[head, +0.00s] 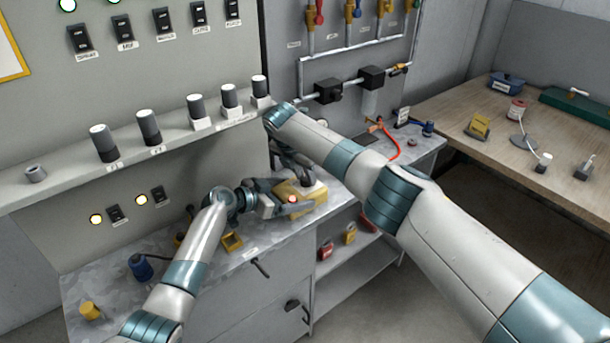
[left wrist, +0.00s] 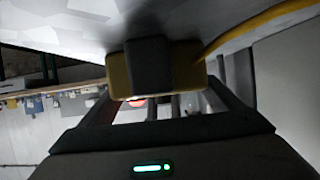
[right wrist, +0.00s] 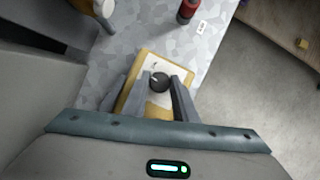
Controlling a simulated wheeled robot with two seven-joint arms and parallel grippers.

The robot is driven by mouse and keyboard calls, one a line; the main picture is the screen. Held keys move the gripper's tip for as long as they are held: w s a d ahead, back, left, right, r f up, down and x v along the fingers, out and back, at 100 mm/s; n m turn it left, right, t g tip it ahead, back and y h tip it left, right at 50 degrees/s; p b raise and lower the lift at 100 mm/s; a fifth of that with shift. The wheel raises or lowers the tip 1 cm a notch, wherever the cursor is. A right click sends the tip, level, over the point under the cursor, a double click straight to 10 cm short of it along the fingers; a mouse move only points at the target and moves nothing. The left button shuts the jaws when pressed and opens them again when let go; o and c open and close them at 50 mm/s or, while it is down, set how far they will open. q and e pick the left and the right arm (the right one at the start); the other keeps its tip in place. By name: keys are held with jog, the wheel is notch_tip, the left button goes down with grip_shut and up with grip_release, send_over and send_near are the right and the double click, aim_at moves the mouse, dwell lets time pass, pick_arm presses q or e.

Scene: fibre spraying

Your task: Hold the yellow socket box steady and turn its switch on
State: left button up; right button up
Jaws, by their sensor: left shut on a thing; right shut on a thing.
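The yellow socket box (head: 311,207) sits on the grey bench, with a pale top face. In the left wrist view its yellow body (left wrist: 184,68) is partly covered by a dark finger, and a yellow cable (left wrist: 245,28) runs off to the right. My left gripper (head: 292,208) is shut on the box from the left. My right gripper (head: 303,180) points down at the box's top. In the right wrist view its fingers are shut around the black switch knob (right wrist: 160,82) on the box (right wrist: 135,98). The knob's exact setting is too small to read.
A grey ledge with dark cylinders (head: 150,127) runs behind the bench. A red hose (head: 393,146) lies at the bench's right end. Open shelves (head: 345,262) hold small red and yellow items below. A wooden table (head: 540,130) stands at the right.

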jog(key=shift+d, duration=0.1)
jog(key=o, duration=1.1)
jog(key=shift+r, duration=0.1)
jog(key=shift+v, duration=3.7)
